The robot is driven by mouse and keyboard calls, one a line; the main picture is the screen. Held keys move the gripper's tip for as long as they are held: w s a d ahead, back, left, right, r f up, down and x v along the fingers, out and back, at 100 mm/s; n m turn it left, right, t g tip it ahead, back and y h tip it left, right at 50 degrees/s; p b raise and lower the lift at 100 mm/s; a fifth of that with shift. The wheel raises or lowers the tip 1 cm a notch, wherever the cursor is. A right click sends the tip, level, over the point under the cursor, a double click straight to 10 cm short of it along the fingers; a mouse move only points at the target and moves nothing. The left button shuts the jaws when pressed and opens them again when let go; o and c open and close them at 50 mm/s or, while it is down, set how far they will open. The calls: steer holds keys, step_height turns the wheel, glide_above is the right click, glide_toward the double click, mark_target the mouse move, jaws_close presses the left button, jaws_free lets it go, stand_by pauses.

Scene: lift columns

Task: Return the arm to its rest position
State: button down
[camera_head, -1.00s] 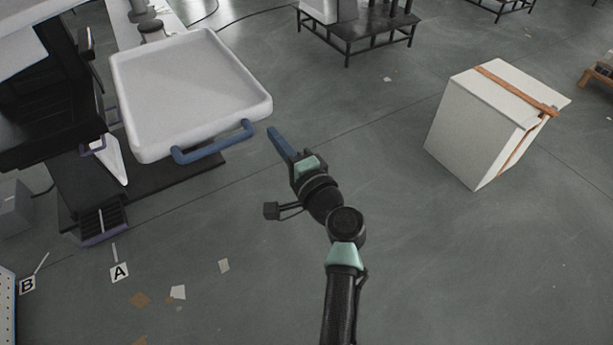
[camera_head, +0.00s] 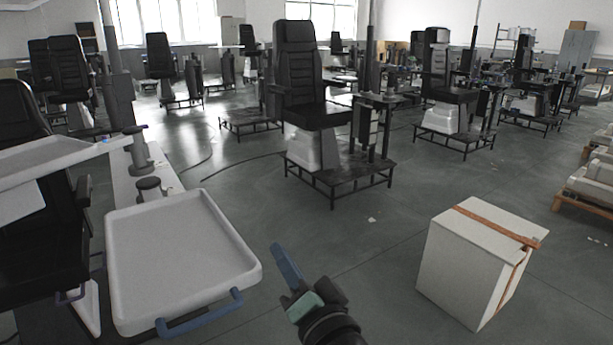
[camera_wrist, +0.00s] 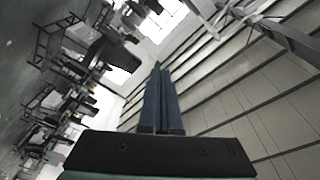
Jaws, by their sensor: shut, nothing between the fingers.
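My gripper (camera_head: 287,264) shows at the bottom centre of the head view, with its blue fingers pointing up and to the left. It is shut and empty. In the wrist view the two blue fingers (camera_wrist: 160,95) lie side by side, with nothing between them. The gripper appears just right of the white tray's blue handle in the head view, apart from it. Most of my arm is below the head view's lower edge.
A white tray (camera_head: 177,255) with a blue handle (camera_head: 203,316) is at the lower left. A white box (camera_head: 466,262) with an orange strap stands on the floor at the right. Black chairs on lift columns (camera_head: 300,85) stand behind. Open floor (camera_head: 345,235) lies between tray and box.

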steer(key=s+d+r+n+t+h+p, duration=0.1)
steer(key=s+r+n+t+h+p, duration=0.15)
steer(key=r, duration=1.15)
steer(key=s+r+n+t+h+p, duration=0.1)
steer(key=s+r+n+t, duration=0.25)
steer(key=r, duration=0.95)
steer(key=s+d+r+t+h+p, duration=0.2)
steer(key=s+r+t+h, duration=0.2)
steer(key=s+r, duration=0.7)
step_height(320, 180, up, 3)
steer(key=shift+d+m+t+h, duration=0.3)
steer(key=shift+h, duration=0.05)
steer(key=shift+s, duration=0.1)
